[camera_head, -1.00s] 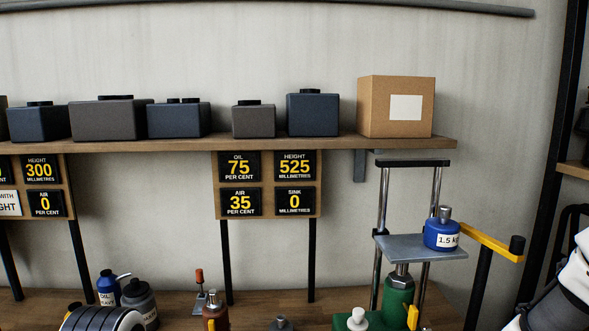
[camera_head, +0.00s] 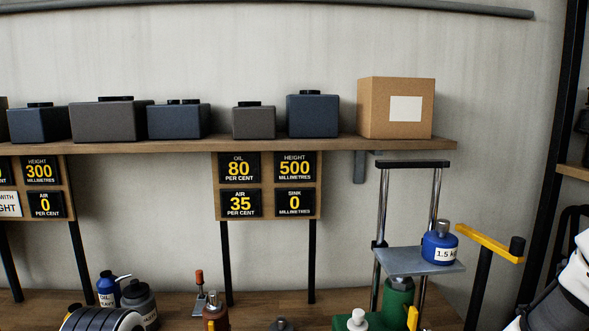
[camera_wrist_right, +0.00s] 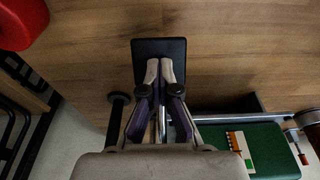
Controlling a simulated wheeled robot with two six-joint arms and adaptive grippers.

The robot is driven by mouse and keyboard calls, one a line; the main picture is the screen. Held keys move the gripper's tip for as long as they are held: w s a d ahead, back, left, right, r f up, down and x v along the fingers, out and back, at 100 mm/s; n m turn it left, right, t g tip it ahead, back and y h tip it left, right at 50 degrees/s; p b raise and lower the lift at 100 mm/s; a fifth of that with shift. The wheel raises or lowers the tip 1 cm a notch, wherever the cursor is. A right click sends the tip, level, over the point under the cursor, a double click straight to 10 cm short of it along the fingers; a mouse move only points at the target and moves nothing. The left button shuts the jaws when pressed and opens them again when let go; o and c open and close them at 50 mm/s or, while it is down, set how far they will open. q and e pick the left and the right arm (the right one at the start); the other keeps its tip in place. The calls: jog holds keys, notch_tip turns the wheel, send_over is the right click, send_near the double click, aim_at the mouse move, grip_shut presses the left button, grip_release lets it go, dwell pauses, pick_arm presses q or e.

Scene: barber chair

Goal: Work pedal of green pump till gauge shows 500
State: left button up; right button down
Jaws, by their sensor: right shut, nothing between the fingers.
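The green pump (camera_head: 398,298) stands at the lower right of the head view, cut off by the bottom edge. Its grey platform (camera_head: 400,259) carries a blue 1.5 kg weight (camera_head: 440,244). The height gauge (camera_head: 295,167) above the bench reads 500 millimetres. In the right wrist view my right gripper (camera_wrist_right: 160,68) is shut and empty. Its fingertips are over a black pedal pad (camera_wrist_right: 172,46); I cannot tell whether they touch it. The pump's green base (camera_wrist_right: 270,152) shows at the lower right there. My left gripper is in neither view.
Other gauges read oil 80 (camera_head: 238,168), air 35 (camera_head: 239,203) and sink 0 (camera_head: 294,202). A yellow bar (camera_head: 488,243) sticks out right of the pump. Bottles (camera_head: 138,300) stand at the left. A red object (camera_wrist_right: 22,22) is at the wrist view's upper left.

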jog(key=shift+f, duration=0.1)
jog(key=p+v, duration=0.5)
jog(key=v, duration=0.4)
jog(key=shift+r+p, duration=0.25)
jog(key=shift+p, duration=0.15)
jog(key=shift+r, duration=0.15)
jog(key=p+v, duration=0.2)
jog(key=v, duration=0.1)
jog(key=w+p+v, duration=0.1)
jog(key=p+v, duration=0.1)
jog(key=p, duration=0.1)
jog(key=shift+w+r, duration=0.1)
jog(key=shift+r, duration=0.4)
jog(key=shift+f, duration=0.1)
